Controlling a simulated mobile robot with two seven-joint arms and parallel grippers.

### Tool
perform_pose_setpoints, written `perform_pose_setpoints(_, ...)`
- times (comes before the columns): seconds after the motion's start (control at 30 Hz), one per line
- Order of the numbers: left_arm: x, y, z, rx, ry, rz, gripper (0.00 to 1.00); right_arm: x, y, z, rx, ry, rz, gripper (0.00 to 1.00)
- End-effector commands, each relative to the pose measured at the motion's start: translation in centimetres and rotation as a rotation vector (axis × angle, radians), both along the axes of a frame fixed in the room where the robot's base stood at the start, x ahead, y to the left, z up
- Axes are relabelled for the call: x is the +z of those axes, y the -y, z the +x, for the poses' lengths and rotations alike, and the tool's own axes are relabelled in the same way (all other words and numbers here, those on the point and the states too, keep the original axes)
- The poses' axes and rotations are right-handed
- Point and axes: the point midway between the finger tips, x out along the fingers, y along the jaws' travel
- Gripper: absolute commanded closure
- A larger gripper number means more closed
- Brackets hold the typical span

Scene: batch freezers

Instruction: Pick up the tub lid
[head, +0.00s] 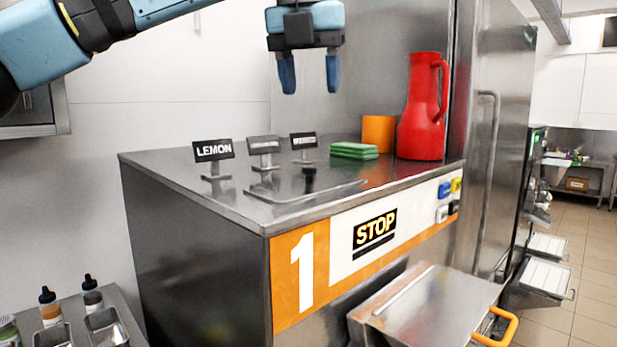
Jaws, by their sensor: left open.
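A flat steel lid (290,193) with a small black knob (309,178) lies on top of the steel freezer cabinet (225,190). It looks like the tub lid, though no label shows this. My left gripper (310,82) hangs above the cabinet top, fingers pointing down and apart, with nothing between them. In the picture it is above the knob, with a clear gap; its depth relative to the lid is hard to tell. My right gripper is not in view.
Signs, one reading LEMON (213,150), stand behind the lid. A steel chute (425,300) with an orange handle (500,328) juts out below. Bottles (49,308) stand lower left.

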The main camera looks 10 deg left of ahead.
Motion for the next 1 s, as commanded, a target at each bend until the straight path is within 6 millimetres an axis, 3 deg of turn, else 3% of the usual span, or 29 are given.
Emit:
perform_pose_setpoints(0.13,-0.2,-0.8,0.2,0.029,0.008,0.025,0.46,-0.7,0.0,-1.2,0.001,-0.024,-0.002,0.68)
perform_pose_setpoints(0.37,-4.6,-0.8,1.3,0.025,0.004,0.023,0.46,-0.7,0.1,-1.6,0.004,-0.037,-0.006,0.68)
perform_pose_setpoints(0.5,-6.6,-0.7,1.9,0.025,0.007,0.023,0.46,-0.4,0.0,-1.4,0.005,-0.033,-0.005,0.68)
perform_pose_setpoints(0.77,-8.5,-0.9,2.4,0.025,0.005,0.022,0.46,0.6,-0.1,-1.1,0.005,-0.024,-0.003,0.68)
perform_pose_setpoints(1.0,-11.8,-1.1,3.4,0.025,0.006,0.022,0.46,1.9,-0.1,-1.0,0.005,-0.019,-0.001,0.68)
